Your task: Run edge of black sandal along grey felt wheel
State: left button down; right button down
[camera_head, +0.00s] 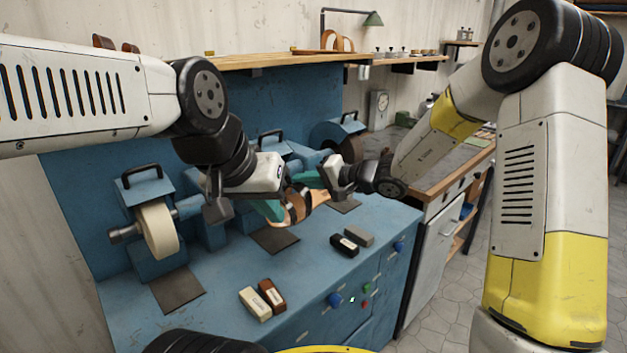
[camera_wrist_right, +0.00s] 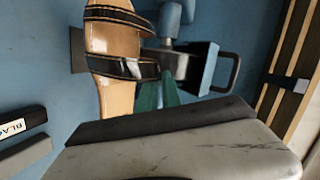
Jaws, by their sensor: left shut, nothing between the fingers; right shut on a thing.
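The sandal (camera_head: 293,207), with a tan sole and black straps, hangs above the middle of the blue bench. My right gripper (camera_head: 316,184) is shut on it from the right. In the right wrist view the sandal (camera_wrist_right: 112,42) stands out past the gripper body, its straps facing the camera. The middle machine is largely hidden behind my left gripper and the sandal.
A cream wheel (camera_head: 159,230) stands at the left and a dark brown wheel (camera_head: 326,142) at the back right. Compound bars (camera_head: 255,304) and black and grey bars (camera_head: 358,235) lie near the bench's front. Dark mats (camera_head: 178,289) lie on the bench (camera_head: 225,290), whose front middle is clear.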

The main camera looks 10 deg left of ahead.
aim_at(292, 185)
jog(key=shift+s+a, duration=0.1)
jog(key=shift+s+a, duration=0.5)
jog(key=shift+s, duration=0.1)
jog(key=shift+s+a, duration=0.15)
dwell(0.5)
jog(key=shift+s+a, duration=0.3)
jog(key=shift+s, duration=0.1)
jog(key=shift+s, duration=0.1)
jog(key=shift+a, duration=0.2)
dwell(1.2)
jog(key=shift+s+a, duration=0.35)
jog(key=shift+s, duration=0.05)
jog(key=shift+s+a, duration=0.15)
jog(key=shift+s, duration=0.05)
jog(key=shift+w+a, duration=0.15)
dwell(1.2)
